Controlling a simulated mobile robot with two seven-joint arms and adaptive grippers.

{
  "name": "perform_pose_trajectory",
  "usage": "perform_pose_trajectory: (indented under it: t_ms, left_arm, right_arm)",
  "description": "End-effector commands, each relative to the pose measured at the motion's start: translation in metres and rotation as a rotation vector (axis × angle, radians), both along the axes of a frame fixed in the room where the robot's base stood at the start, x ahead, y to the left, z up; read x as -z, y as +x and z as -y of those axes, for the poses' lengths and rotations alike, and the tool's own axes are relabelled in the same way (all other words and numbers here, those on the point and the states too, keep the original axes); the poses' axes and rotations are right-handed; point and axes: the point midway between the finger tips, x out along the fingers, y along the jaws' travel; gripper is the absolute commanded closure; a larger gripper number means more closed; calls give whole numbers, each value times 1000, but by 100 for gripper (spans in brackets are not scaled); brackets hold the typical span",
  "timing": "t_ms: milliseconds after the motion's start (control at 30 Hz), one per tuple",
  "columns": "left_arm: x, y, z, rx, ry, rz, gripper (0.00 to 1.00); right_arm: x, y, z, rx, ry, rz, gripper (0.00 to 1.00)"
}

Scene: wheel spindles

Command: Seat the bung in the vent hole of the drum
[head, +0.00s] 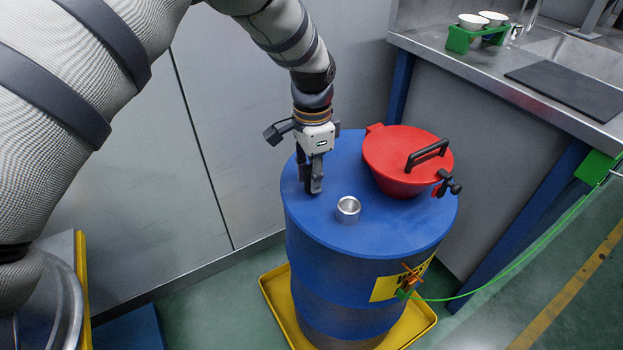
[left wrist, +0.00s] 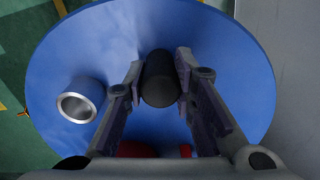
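The blue drum (head: 345,238) stands upright, and its top fills most of the left wrist view (left wrist: 65,50). A short silver collar (head: 348,209) with an open round mouth rises from the drum top; it also shows in the left wrist view (left wrist: 79,101). I take it as the vent hole. My left gripper (head: 312,187) points down at the drum top, to the left of the collar and behind it. In the left wrist view its fingers close on both sides of the black bung (left wrist: 160,78). I cannot tell whether the bung touches the drum top. My right gripper is out of view.
A red funnel with a lid (head: 400,152) and black handle stands on the drum top, right of my gripper. The drum stands in a yellow tray (head: 278,295). A steel bench (head: 450,65) is at the right, and a grey wall (head: 215,130) is close behind.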

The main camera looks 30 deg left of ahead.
Motion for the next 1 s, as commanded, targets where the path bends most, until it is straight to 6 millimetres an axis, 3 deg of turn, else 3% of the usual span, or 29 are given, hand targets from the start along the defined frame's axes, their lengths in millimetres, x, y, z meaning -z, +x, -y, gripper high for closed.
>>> perform_pose_trajectory:
  t_ms: [367,567,800,1000]
  left_arm:
    - [-2,0,0,0,1,1,100]
    - [-30,1,0,0,0,5,100]
    - [-100,-27,43,4,1,13,100]
    - [-121,-60,91,3,3,6,100]
  right_arm:
    - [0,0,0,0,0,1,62]
    - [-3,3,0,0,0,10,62]
    - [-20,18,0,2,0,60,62]
    - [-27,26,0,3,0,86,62]
